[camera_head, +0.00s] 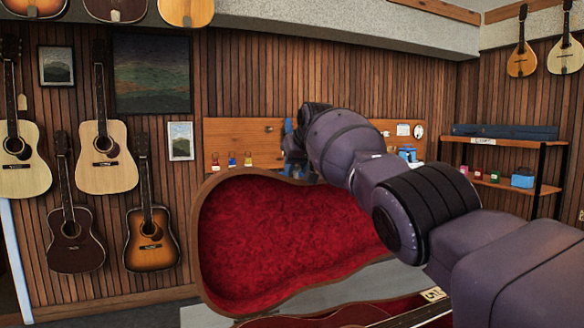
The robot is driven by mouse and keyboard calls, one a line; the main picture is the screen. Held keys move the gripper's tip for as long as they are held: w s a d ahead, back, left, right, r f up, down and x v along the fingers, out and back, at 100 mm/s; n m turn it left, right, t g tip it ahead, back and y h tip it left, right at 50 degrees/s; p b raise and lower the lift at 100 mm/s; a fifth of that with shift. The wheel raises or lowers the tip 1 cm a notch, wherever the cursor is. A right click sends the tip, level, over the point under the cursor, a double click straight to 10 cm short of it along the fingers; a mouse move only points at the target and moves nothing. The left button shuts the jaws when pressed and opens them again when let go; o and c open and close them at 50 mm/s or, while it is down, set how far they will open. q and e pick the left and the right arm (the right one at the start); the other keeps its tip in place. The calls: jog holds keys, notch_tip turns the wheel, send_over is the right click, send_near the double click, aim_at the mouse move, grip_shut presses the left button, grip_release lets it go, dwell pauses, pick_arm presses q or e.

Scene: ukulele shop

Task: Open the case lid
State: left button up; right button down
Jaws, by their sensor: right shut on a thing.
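The case lid (265,242) stands raised and tilted back, with its red plush lining facing me. The case bottom (350,316) shows only in part at the lower edge, also lined in red. My right arm reaches in from the right across the lid. My right gripper (296,166) is at the lid's top rim and is shut on it; the arm hides part of the fingers and the lid's right side. My left gripper is out of view.
Guitars (105,155) hang on the wood-panelled wall at left. A wooden board (240,137) with small coloured items is behind the lid. A shelf (510,165) with boxes stands at right. A pale surface (345,290) lies around the case.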

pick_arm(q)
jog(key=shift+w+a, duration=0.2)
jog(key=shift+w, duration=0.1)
pick_arm(e)
jog(key=shift+w+a, duration=0.1)
jog(key=shift+w, duration=0.15)
jog(key=c, duration=1.1)
grip_release()
jog(key=shift+s, duration=0.1)
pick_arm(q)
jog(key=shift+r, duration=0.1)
